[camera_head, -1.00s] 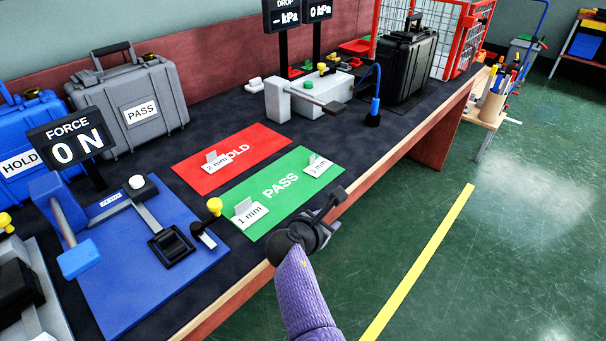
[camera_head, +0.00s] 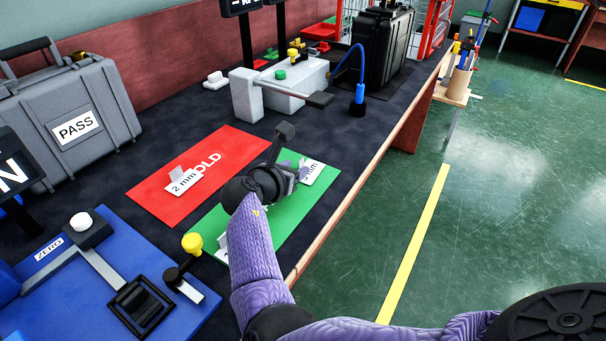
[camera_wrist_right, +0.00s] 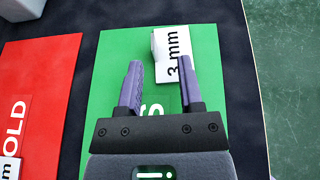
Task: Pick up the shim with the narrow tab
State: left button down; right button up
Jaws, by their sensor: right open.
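The 3 mm shim (camera_head: 312,170) lies at the far end of the green PASS mat (camera_head: 292,212), and its upright tab partly shows. In the right wrist view the same shim (camera_wrist_right: 178,52) is just ahead, partly behind a finger. My right gripper (camera_head: 291,158) is open and empty above the mat, fingers spread toward this shim. The 2 mm shim (camera_head: 184,182) lies on the red HOLD mat (camera_head: 232,143) with its tab up. The 1 mm shim (camera_head: 221,246) is mostly hidden behind my right arm. I cannot compare all tab widths. My left gripper is out of view.
A blue fixture (camera_head: 70,290) with a yellow-knobbed lever (camera_head: 192,244) stands near left. A grey case (camera_head: 75,120) is behind it. A pale block device (camera_head: 290,85) with a grey arm and a black case (camera_head: 380,50) stand farther back. The bench edge runs along the right.

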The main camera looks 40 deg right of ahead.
aim_at(302, 158)
jog(key=b+x, duration=0.1)
jog(key=x, duration=0.1)
jog(key=b+x, duration=0.2)
jog(key=x, duration=0.1)
jog(key=shift+w+a+b, duration=0.15)
jog(key=shift+w+b, duration=0.15)
jog(key=shift+w, duration=0.05)
jog(key=shift+w+d, duration=0.1)
jog(key=shift+d, duration=0.15)
jog(key=shift+r, duration=0.25)
jog(key=c, duration=0.4)
grip_shut()
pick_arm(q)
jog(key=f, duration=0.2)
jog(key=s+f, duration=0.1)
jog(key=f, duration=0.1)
